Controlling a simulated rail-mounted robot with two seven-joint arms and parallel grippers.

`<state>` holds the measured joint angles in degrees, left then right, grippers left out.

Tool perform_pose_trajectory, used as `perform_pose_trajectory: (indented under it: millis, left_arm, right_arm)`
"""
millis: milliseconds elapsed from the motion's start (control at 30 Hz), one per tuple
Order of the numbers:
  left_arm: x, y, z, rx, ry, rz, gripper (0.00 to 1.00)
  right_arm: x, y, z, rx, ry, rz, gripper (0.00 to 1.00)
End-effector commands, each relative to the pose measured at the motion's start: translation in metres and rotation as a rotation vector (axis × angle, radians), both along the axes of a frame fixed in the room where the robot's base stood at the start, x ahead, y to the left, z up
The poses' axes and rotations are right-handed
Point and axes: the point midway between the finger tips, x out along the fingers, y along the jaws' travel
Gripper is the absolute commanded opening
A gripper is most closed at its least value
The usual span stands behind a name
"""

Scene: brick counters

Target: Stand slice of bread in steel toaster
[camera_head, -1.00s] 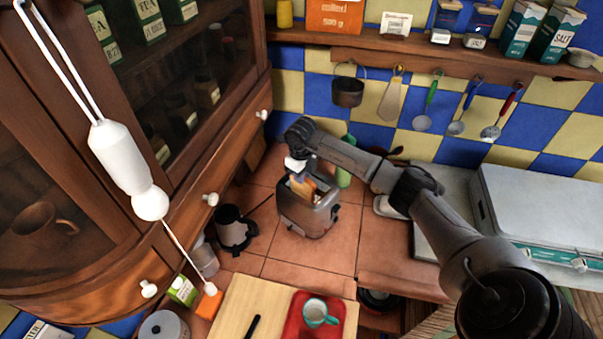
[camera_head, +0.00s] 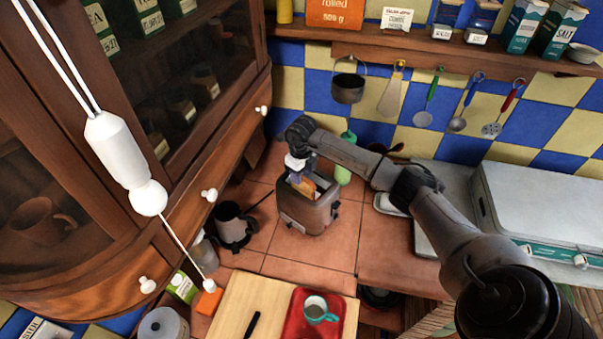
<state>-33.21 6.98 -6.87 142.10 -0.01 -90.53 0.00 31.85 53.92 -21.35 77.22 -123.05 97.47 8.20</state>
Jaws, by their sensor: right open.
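The steel toaster (camera_head: 309,208) stands on the tiled counter near the back wall. A slice of bread (camera_head: 304,188) shows upright at the toaster's top opening; its lower part is hidden inside. My right gripper (camera_head: 299,180) points down right above the toaster, at the bread. Its fingers are open and small in the view, and I cannot tell whether they touch the slice. My right arm reaches in from the lower right. My left gripper is not in view.
A green bottle (camera_head: 345,160) stands just behind the toaster. A dark machine (camera_head: 234,224) stands to its left. A cutting board (camera_head: 262,296) and a red tray (camera_head: 300,326) with a cup (camera_head: 317,310) lie in front. Bare tiles separate them.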

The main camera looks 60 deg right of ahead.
Motion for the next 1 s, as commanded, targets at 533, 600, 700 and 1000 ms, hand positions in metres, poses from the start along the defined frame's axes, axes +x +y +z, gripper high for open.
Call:
perform_pose_trajectory:
  millis: [533, 600, 700, 1000]
  left_arm:
    - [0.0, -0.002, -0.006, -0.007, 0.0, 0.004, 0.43]
    - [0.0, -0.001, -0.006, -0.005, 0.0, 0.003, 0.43]
    - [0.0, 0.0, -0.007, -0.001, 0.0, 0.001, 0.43]
    - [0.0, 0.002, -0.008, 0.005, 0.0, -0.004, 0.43]
  right_arm:
    - [0.001, -0.001, 0.07, -0.002, -0.005, -0.001, 0.46]
    - [0.001, 0.0, 0.083, -0.001, -0.004, 0.0, 0.46]
    - [0.001, 0.0, 0.101, -0.001, -0.004, 0.001, 0.46]
    - [0.001, 0.0, 0.132, 0.0, 0.0, 0.0, 0.46]
